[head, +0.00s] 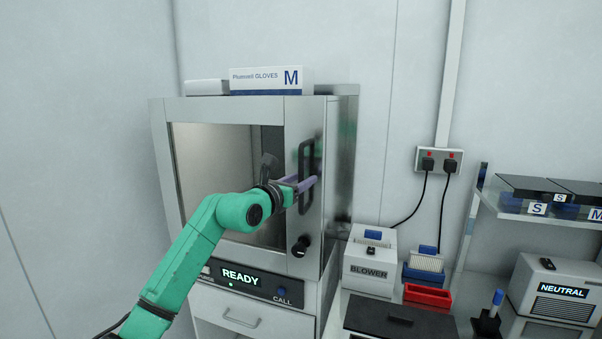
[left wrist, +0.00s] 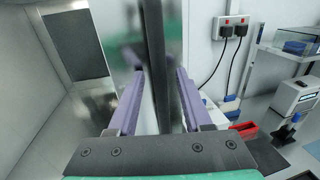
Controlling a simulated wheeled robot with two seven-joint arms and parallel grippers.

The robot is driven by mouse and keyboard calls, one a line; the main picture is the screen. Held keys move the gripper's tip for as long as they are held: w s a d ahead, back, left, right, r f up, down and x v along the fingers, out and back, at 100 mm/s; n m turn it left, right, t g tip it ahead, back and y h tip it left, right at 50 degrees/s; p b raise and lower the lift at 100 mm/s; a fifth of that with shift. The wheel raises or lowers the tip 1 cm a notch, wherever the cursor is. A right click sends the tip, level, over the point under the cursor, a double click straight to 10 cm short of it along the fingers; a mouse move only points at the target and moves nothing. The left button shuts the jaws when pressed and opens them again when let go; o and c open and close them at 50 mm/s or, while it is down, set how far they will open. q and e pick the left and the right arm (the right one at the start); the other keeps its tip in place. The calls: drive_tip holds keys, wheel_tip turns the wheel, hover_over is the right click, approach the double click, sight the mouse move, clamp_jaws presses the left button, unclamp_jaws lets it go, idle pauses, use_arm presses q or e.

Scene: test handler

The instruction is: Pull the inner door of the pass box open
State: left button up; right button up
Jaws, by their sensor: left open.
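The pass box (head: 341,170) is a steel cabinet with a windowed front door (head: 297,125), which looks shut. A dark vertical bar handle (head: 304,156) is on the door's right side, with a black knob (head: 300,246) below it. My left gripper (head: 309,185) is at the handle's middle. In the left wrist view, the handle (left wrist: 154,40) runs between the two open purple fingers (left wrist: 158,82), with gaps on both sides. My right gripper is not in view.
A glove box (head: 270,80) lies on top of the pass box. A READY panel (head: 240,276) is below the door. To the right are a blower unit (head: 370,262), a red tray (head: 427,295), a dark case (head: 400,322) and a wall socket (head: 439,160) with cables.

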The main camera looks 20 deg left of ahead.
use_arm(q)
clamp_jaws()
idle(1.4)
